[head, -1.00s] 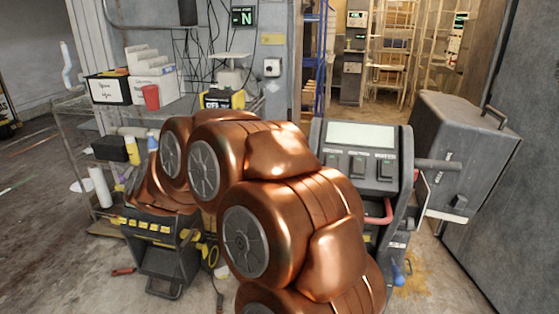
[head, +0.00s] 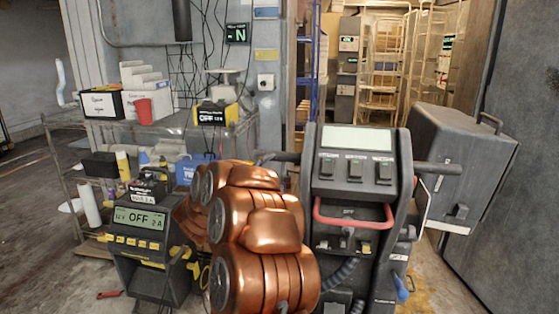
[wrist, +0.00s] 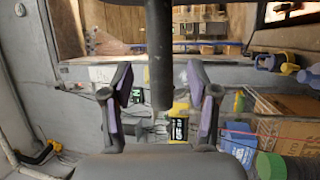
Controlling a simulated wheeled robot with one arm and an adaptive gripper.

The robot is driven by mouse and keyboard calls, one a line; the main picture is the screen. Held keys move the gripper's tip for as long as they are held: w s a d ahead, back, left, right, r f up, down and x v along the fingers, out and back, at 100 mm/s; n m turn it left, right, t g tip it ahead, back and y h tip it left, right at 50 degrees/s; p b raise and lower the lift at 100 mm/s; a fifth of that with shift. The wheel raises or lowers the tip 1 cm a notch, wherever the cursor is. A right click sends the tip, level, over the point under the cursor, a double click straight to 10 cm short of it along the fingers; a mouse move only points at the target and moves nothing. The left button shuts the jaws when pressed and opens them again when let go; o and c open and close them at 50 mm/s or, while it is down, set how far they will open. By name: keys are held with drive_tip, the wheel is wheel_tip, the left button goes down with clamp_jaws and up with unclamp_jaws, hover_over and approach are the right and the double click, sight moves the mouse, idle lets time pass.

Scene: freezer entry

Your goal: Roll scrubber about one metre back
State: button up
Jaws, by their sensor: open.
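The scrubber (head: 357,168) is a dark upright machine right of centre in the head view. It has a pale display, several switches and a red bar (head: 353,222) across its front. Dark handle grips stick out to its left (head: 277,157) and right (head: 438,167). In the wrist view my gripper (wrist: 158,92) is open, its purple-padded fingers spread. A dark bar (wrist: 158,50), apparently the scrubber's left grip, reaches down between the fingers with gaps on both sides. In the head view my copper-coloured arm covers the scrubber's lower left, and I cannot make out the gripper there.
A charger box (head: 146,240) reading OFF stands at left on the floor. Behind it is a bench with a yellow-black unit (head: 213,113) and a red cup (head: 144,110). A grey cabinet (head: 462,160) stands close on the scrubber's right. The freezer doorway lies behind.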

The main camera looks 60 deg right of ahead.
sight(276, 160)
drive_tip(key=shift+s+d+r+b, duration=0.1)
drive_tip(key=shift+d+r, duration=0.1)
drive_tip(key=shift+d, duration=0.95)
drive_tip(key=shift+d+r+b, duration=0.1)
drive_tip(key=shift+d+r, duration=0.1)
drive_tip(key=shift+d, duration=0.9)
drive_tip(key=shift+s+d+r+b, duration=0.1)
drive_tip(key=shift+d+r, duration=0.1)
drive_tip(key=shift+d, duration=0.95)
drive_tip(key=shift+w, duration=0.1)
drive_tip(key=shift+c, duration=0.3)
clamp_jaws()
